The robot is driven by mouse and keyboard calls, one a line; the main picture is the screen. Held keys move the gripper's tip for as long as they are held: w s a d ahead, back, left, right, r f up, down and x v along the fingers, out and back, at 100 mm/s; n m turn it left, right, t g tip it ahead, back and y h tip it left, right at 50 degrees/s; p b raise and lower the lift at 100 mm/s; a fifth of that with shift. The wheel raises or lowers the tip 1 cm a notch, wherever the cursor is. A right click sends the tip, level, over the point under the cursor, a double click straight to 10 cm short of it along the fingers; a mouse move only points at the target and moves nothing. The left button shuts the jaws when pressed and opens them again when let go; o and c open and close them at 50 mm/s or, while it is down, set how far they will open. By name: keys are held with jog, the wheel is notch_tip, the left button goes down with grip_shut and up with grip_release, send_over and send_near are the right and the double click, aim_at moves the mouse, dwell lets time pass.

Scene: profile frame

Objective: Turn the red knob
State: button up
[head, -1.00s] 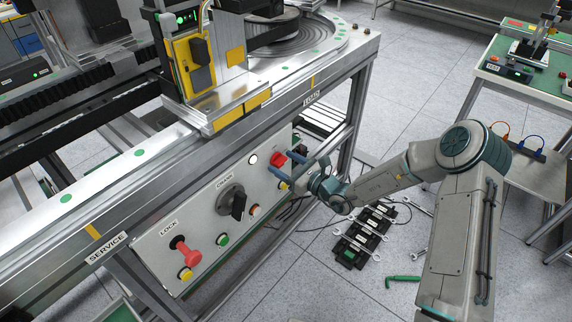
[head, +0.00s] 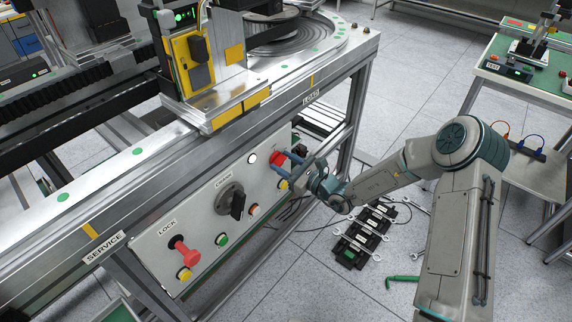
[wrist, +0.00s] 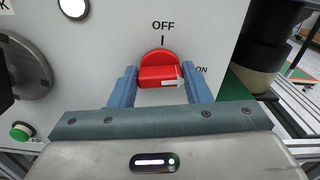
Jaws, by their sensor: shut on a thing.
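The red knob (head: 276,157) is on the grey control panel's far right end in the head view. In the wrist view the red knob (wrist: 158,68) has a raised grip bar lying across, with a white arrow pointing right. OFF is printed above it with a tick, and ON at its right. My gripper (wrist: 160,85) has one blue finger at each side of the grip bar, shut on it. In the head view my gripper (head: 284,162) reaches the knob from the right, and its fingers partly cover it.
The panel also carries a black rotary handle (head: 237,201), a red lock plunger (head: 187,252), a white lamp (head: 252,159) and several small buttons. A black tray of parts (head: 363,236) and wrenches lie on the floor below my arm.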

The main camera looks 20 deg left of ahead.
jog(key=n+b, duration=0.2)
jog(key=n, duration=0.1)
jog(key=n+b, duration=0.1)
jog(key=shift+s+a+f, duration=0.1)
jog(key=shift+f, duration=0.15)
jog(key=n+b, duration=0.6)
jog(key=b, duration=0.3)
jog(key=n+b, duration=0.6)
jog(key=b, duration=0.3)
jog(key=shift+s+a+f, duration=0.1)
jog(key=shift+s, duration=0.05)
jog(key=o, duration=1)
